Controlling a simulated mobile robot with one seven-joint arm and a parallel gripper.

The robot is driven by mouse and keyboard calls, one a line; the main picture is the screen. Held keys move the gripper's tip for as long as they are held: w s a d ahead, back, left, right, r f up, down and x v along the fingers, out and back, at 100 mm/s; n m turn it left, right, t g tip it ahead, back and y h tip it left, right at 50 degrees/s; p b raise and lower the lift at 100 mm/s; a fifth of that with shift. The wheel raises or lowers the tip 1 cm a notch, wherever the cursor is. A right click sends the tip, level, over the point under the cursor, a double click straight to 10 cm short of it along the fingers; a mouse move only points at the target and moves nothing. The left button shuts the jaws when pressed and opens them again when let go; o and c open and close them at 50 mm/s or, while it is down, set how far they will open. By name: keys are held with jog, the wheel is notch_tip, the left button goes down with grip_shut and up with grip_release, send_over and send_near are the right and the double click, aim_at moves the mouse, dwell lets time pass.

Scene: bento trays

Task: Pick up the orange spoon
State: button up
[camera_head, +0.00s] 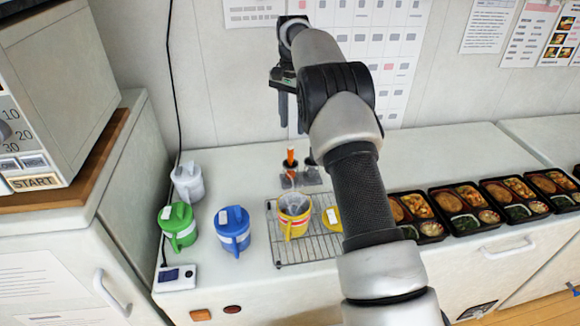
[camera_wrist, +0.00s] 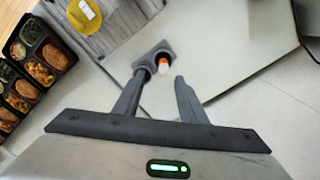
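The orange spoon (camera_head: 291,157) stands upright near the back of the counter, its orange handle end up, with a small dark holder (camera_head: 311,177) around and beside its base. In the wrist view the orange tip of the spoon (camera_wrist: 163,61) shows just beyond the gap between my fingers, over the dark holder (camera_wrist: 150,57). My gripper (camera_head: 292,125) points down above the spoon. In the wrist view my gripper (camera_wrist: 160,78) is open with nothing between its fingers. The lower part of the spoon is hidden.
An open yellow pitcher (camera_head: 291,224) and its yellow lid (camera_head: 333,219) are on a wire rack (camera_head: 308,249). Blue (camera_head: 233,232), green (camera_head: 178,228) and white pitchers (camera_head: 187,182) stand to the left. Several filled bento trays (camera_head: 433,231) line the right. A wall is behind the counter.

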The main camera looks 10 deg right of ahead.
aim_at(292, 144)
notch_tip(292, 144, down, 7)
jog(key=shift+r, duration=0.1)
jog(key=shift+w+a+f, duration=0.15)
jog(key=shift+w+f, duration=0.05)
jog(key=shift+f, duration=1.2)
jog(key=shift+w+a+f, duration=0.1)
jog(key=shift+w+f, duration=0.05)
jog(key=shift+f, duration=1.2)
jog(key=shift+c, duration=0.5)
grip_shut()
